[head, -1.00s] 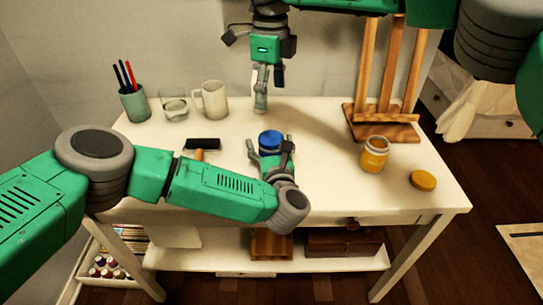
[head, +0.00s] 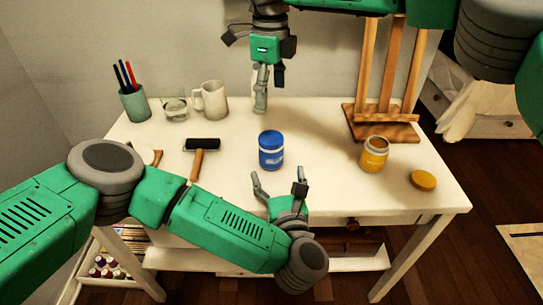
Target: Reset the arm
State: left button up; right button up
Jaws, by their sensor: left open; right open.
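My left gripper (head: 279,186) is open and empty at the front middle of the white table (head: 330,188). Its fingers point away from me, toward a blue jar (head: 271,150) with a blue lid. The jar stands upright on the table, a short way beyond the fingertips and apart from them. My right gripper (head: 261,95) hangs pointing down over the back edge of the table. It is open, and nothing shows between its fingers.
A yellow jar (head: 374,154) stands open, with its yellow lid (head: 423,180) to its right. A wooden easel (head: 384,120) stands at back right. A roller (head: 200,150), mug (head: 212,99), glass (head: 175,109) and pen cup (head: 135,104) are on the left.

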pick_arm(q)
jog(key=shift+s, duration=0.25)
jog(key=shift+r, duration=0.1)
